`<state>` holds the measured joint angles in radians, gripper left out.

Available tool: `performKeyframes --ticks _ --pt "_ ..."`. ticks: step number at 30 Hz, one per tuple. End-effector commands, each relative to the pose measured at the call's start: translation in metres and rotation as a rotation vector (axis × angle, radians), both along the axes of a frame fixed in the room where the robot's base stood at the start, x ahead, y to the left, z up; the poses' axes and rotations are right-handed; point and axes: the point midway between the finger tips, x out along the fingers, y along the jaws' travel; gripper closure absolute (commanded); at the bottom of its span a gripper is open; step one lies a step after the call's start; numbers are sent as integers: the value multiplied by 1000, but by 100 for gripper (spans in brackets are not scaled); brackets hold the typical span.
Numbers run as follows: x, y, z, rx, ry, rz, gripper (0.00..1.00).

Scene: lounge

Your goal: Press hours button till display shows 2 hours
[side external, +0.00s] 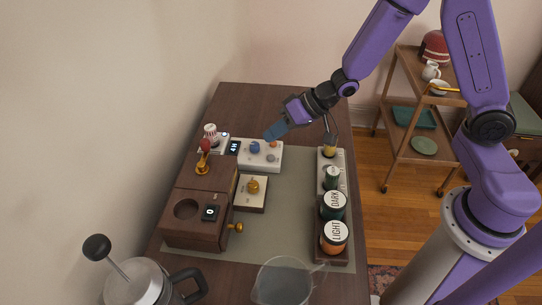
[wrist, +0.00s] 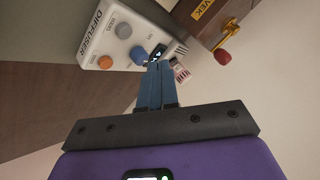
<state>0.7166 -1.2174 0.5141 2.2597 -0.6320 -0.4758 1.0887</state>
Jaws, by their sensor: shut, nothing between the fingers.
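The white diffuser box (side external: 262,165) lies on the mat; its DIFFUSER lettering shows in the wrist view (wrist: 95,32). On its top are a blue button (side external: 254,147), an orange button (side external: 273,144) and a grey button (side external: 270,158). They also show in the wrist view: blue (wrist: 138,55), orange (wrist: 105,62) and grey (wrist: 124,31). Small labels are too blurred to read surely. The small dark display (side external: 234,147) seems to read 4H, turned sideways. My gripper (side external: 268,137) is shut and empty, its blue fingertips (wrist: 161,65) close to the blue button; contact cannot be told.
A wooden grinder box (side external: 190,235) with a red-knobbed lever stands in front. A small beige box with a gold knob (side external: 253,185) is nearby. A rack with DARK and LIGHT canisters (side external: 334,236) stands right. A glass jug (side external: 283,283) and metal press (side external: 137,285) are at the front.

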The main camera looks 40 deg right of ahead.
Motion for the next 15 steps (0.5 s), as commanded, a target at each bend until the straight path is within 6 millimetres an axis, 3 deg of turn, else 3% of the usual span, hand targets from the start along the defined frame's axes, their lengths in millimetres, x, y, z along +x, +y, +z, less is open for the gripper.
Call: performKeyframes --ticks 6,15 --pt "0 -1 -25 -2 2 -1 100" --pt "0 -1 -36 -1 -2 -1 100"
